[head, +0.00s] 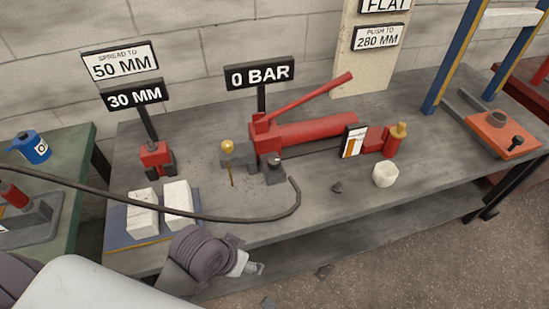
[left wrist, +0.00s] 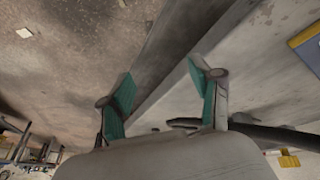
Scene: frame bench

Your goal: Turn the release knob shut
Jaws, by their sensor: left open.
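A red hand pump (head: 318,132) with a long raised handle lies on the grey bench. At its left end are a grey block with a yellow ball (head: 228,146) on top and a dark block with a small knob (head: 274,164). I cannot tell for certain which is the release knob, or how far it is turned. My left gripper (head: 254,268) is low at the bench's front edge, well in front of the pump and apart from it. In the left wrist view its teal-padded fingers (left wrist: 161,85) are apart with nothing between them. My right gripper is not in view.
A black hose (head: 230,219) curves across the bench front near my left arm. White blocks (head: 178,201) lie on a blue mat at left. A red spreader (head: 156,161) stands behind them. A "0 BAR" sign (head: 260,75) stands behind the pump.

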